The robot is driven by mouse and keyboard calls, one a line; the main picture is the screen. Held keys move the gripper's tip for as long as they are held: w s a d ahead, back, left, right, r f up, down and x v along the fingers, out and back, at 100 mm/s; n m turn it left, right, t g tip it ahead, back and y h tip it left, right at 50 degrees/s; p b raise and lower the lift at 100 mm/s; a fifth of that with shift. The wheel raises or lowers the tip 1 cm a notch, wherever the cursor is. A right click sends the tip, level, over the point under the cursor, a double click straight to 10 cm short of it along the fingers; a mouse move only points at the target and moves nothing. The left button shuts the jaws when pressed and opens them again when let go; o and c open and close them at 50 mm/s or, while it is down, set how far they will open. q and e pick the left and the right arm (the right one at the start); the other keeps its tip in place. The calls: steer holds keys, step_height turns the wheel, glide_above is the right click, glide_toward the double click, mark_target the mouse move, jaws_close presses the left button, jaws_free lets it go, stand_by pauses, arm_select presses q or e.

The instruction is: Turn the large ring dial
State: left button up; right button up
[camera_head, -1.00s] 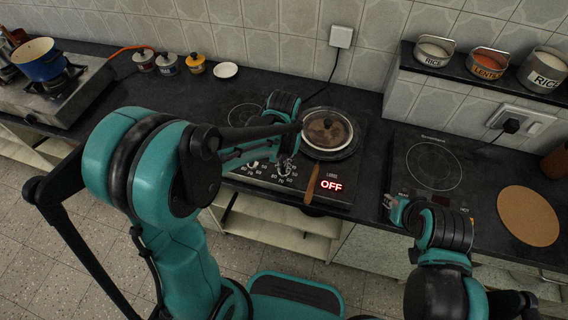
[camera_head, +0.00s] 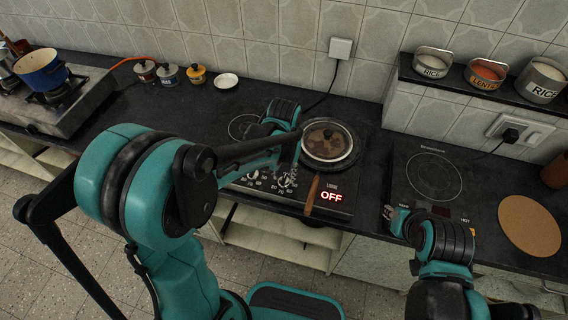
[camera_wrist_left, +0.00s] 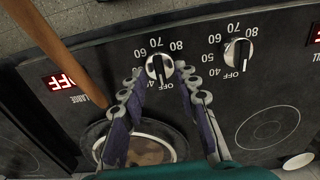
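The large ring dial (camera_wrist_left: 160,68) is a round silver knob with a dark pointer bar on the hob's black front panel. It is the dial nearer the LARGE label and a red-white OFF display (camera_head: 331,198). The bar points roughly towards the OFF and 40 marks. My left gripper (camera_wrist_left: 158,79) is open, one finger on each side of this dial; I cannot tell whether they touch it. In the head view my left wrist and arm partly cover the gripper. My right gripper (camera_head: 396,214) is low over the right hob's front edge; its fingers are too unclear to judge.
A second dial (camera_wrist_left: 238,55) sits close beside the first. A second hob (camera_head: 433,176) and a round cork mat (camera_head: 529,225) are at right.

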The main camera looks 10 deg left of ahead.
arm_select(q)
step_height(320, 180, up, 11)
stand_by(0.3)
stand_by(0.4)
steer(key=t, duration=0.6)
glide_toward(282, 180)
steer(key=s+a+r, duration=0.4)
steer(key=r, duration=0.2)
steer(key=shift+s+a+f+t, duration=0.4)
steer(key=shift+s+f+t, duration=0.1)
steer(key=shift+s+f, duration=0.05)
